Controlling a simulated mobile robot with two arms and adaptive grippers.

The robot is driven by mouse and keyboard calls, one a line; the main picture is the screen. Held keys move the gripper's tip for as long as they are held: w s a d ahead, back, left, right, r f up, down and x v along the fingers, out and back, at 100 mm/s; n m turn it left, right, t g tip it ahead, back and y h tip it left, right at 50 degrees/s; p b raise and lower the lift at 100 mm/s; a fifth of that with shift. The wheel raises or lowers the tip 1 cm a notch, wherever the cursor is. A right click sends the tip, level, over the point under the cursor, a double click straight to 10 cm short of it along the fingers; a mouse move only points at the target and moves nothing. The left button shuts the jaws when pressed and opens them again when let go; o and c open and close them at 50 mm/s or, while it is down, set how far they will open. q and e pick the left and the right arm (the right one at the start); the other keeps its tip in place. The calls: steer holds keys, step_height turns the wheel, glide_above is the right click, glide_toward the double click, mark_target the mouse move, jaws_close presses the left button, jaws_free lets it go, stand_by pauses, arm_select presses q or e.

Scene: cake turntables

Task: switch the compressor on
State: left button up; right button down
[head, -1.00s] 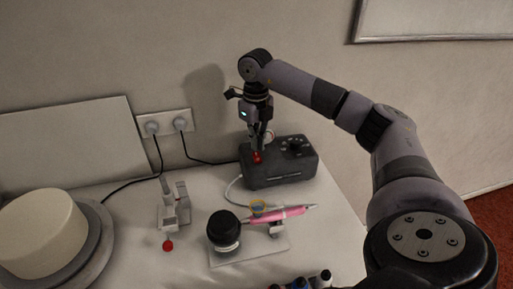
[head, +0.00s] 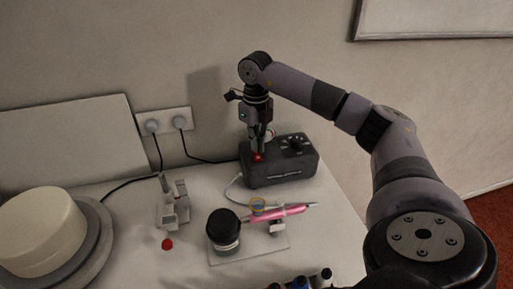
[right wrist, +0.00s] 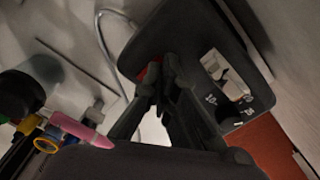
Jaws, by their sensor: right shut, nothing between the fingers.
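The compressor (head: 285,178) is a dark box with a dial on its top, standing at the back of the table near the wall. Its red switch (head: 258,157) is on the top at the left. My right gripper (head: 258,151) points down at the switch, shut and empty, its tips at or just above it. In the right wrist view, the fingertips (right wrist: 168,75) partly cover the red switch (right wrist: 148,76) on the dark compressor (right wrist: 185,30). I cannot tell which way the switch is set. My left gripper is not in view.
A pink airbrush (head: 285,214) rests on a holder in front of the compressor, beside a black-lidded jar (head: 223,230). A white stand (head: 174,207) and a cake (head: 38,232) on a turntable are to the left. Cables run to the wall socket (head: 165,121).

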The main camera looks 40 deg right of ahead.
steer(key=shift+f+b, duration=0.3)
steer(key=shift+f, duration=0.3)
stand_by(0.3)
steer(key=shift+r+p, duration=0.9)
step_height(320, 180, up, 5)
steer(key=p, duration=0.4)
steer(key=shift+r, duration=0.2)
steer(key=shift+f, duration=0.1)
